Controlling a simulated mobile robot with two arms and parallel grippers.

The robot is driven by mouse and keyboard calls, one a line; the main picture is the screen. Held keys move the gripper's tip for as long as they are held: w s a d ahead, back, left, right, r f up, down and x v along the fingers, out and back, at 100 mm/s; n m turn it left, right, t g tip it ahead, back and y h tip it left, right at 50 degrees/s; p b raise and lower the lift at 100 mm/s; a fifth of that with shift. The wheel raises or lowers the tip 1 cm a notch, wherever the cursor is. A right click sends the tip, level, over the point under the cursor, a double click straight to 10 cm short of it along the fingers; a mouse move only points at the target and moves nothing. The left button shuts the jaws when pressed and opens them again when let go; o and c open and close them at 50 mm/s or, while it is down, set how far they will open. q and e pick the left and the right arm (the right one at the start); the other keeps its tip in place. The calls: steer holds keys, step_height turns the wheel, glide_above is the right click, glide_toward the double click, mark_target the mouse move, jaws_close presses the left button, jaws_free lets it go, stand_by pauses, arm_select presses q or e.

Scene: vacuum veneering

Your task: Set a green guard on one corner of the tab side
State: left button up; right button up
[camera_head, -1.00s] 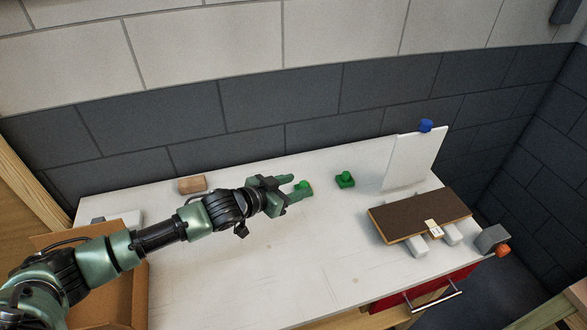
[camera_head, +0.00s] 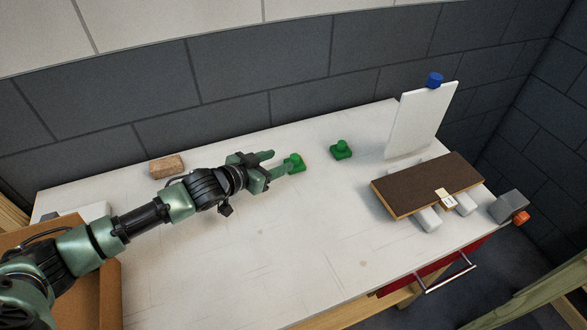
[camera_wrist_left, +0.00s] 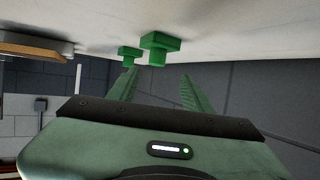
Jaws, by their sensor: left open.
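The nearer guard (camera_head: 295,163) is right at the fingertips of my left gripper (camera_head: 278,162), which is open with nothing held. In the left wrist view the nearer guard (camera_wrist_left: 159,46) shows just beyond and between the spread fingers (camera_wrist_left: 158,83); contact cannot be told. The other guard (camera_head: 341,149) stands apart to the right. The dark brown panel (camera_head: 425,182) lies at the right on pale blocks, with a small light tab (camera_head: 445,197) at its front edge. My right gripper is not in view.
A white board (camera_head: 420,120) with a blue knob (camera_head: 434,80) stands upright behind the panel. A grey block with an orange knob (camera_head: 520,217) sits at the right edge. A cork block (camera_head: 166,167) and a cardboard box (camera_head: 108,275) are at left. The middle worktop (camera_head: 290,230) is clear.

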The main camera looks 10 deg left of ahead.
mark_target(293, 158)
arm_select(q)
steer(key=shift+x, duration=1.25)
steer(key=shift+s+d+p+x, duration=0.1)
steer(key=shift+p+x, duration=0.3)
steer(key=shift+x, duration=0.95)
steer(key=shift+s+d+p+x, duration=0.15)
steer(key=shift+p+x, duration=0.25)
steer(key=shift+x, duration=1)
steer(key=shift+f, duration=0.2)
jaws_close()
